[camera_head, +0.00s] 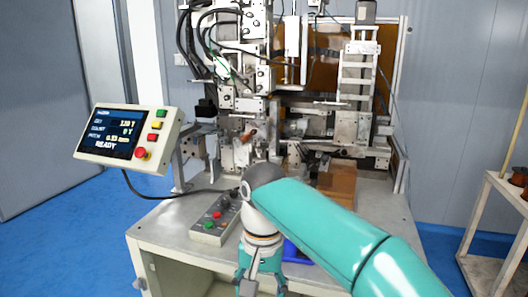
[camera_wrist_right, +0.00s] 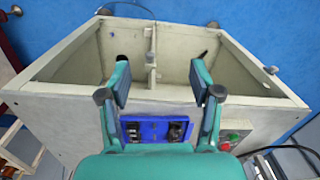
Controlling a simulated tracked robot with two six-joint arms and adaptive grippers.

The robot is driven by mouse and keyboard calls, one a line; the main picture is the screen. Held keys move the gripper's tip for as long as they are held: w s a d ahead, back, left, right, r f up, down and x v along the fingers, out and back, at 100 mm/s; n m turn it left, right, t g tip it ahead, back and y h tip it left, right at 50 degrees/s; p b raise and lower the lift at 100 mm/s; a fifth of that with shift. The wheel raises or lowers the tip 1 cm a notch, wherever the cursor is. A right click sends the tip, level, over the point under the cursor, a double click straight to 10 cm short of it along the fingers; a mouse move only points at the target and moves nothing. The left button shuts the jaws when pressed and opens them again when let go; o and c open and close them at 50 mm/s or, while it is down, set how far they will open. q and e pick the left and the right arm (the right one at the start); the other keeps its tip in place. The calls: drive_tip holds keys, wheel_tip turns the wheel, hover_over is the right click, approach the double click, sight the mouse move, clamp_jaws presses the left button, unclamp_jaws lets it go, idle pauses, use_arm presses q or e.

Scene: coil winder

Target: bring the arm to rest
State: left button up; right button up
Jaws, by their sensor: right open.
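My right arm, teal with a grey joint, reaches in from the lower right in the head view and bends down in front of the machine's table. My right gripper (camera_head: 262,282) is at the bottom edge of that view, partly cut off. In the right wrist view the right gripper (camera_wrist_right: 160,82) is open, with two teal fingers apart and nothing between them. A blue tray (camera_wrist_right: 158,122) with dark items shows beyond the fingers, and nothing shows in the grip. My left gripper is in neither view.
The coil winder (camera_head: 310,110) stands behind the arm on its pale table (camera_head: 170,236). A button box (camera_head: 216,222) sits left of the gripper. A display panel (camera_head: 128,138) stands at left, reading READY. A shelf (camera_head: 495,225) with spools is at right. Blue floor is clear at left.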

drive_tip(key=d+f+n+y, duration=0.1)
drive_tip(key=d+f, duration=0.1)
drive_tip(key=f, duration=1.1)
drive_tip(key=d+f+y, duration=0.1)
drive_tip(key=d+f, duration=0.2)
drive_tip(key=f, duration=1)
drive_tip(key=s+d+f, duration=0.4)
drive_tip(key=s+f, duration=0.4)
drive_tip(key=s, duration=0.1)
drive_tip(key=s+d+f+m+y, duration=0.1)
drive_tip(key=s+d+f, duration=0.3)
drive_tip(key=s+f, duration=0.4)
drive_tip(key=shift+s+t+y, duration=0.3)
drive_tip(key=shift+s+t, duration=0.1)
drive_tip(key=shift+s, duration=0.6)
